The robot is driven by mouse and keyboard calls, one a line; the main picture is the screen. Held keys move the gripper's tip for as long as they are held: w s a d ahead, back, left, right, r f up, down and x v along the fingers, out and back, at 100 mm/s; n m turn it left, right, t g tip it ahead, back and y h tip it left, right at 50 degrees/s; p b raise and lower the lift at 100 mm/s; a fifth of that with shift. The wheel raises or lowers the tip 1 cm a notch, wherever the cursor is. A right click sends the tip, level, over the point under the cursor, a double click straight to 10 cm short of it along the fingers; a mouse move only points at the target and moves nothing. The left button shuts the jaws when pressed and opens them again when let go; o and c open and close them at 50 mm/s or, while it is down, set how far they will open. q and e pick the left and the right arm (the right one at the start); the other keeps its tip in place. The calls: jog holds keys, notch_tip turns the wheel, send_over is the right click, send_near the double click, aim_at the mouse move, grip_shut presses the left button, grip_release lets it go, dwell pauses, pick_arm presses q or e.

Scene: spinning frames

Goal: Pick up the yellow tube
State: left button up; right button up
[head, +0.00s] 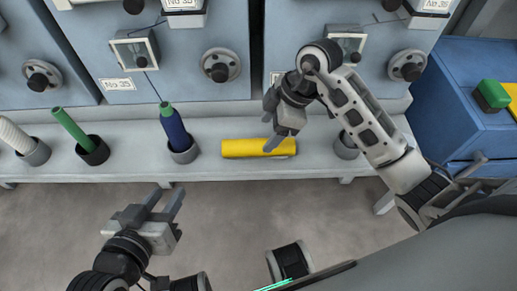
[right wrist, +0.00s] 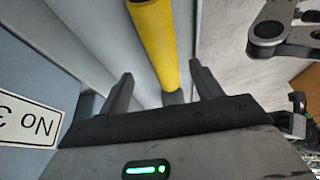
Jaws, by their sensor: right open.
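The yellow tube (head: 245,148) lies on its side on the grey shelf in the head view, its length running left to right. My right gripper (head: 270,132) is at the tube's right part in that view, with a finger overlapping it. In the right wrist view the yellow tube (right wrist: 157,45) passes between the two open fingers of my right gripper (right wrist: 163,90), and I cannot tell whether they touch it. My left gripper (head: 164,205) is open and empty, over the floor in front of the shelf.
The grey shelf (head: 215,170) holds a blue bobbin (head: 174,130) in a cup, a green tube (head: 70,126) in a black cup and a white bobbin (head: 14,134). An empty cup (head: 346,146) sits behind my right arm. Blue machine panels (head: 185,80) rise behind the shelf.

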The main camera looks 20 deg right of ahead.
aim_at(263, 142)
jog(key=shift+a+f, duration=0.15)
jog(key=shift+f, duration=0.3)
jog(key=b+x, duration=0.1)
jog(key=x, duration=0.1)
jog(key=b+x, duration=0.1)
jog(key=x, duration=0.1)
jog(key=shift+s+a+f+b, duration=0.1)
jog(key=shift+s+f+b, duration=0.1)
jog(key=shift+f+b, duration=0.15)
pick_arm(q)
jog(key=shift+s+d+r+t+h, duration=0.1)
jog(key=shift+d+r+t+h, duration=0.15)
jog(key=shift+r, duration=0.3)
jog(key=shift+s+d+r+t+h, duration=0.15)
jog(key=shift+r+t+h, duration=0.15)
jog(key=shift+r, duration=0.2)
pick_arm(e)
jog(key=shift+c, duration=0.4)
pick_arm(q)
jog(key=shift+w+f, duration=0.1)
jog(key=shift+f, duration=0.05)
pick_arm(e)
jog(key=c, duration=1)
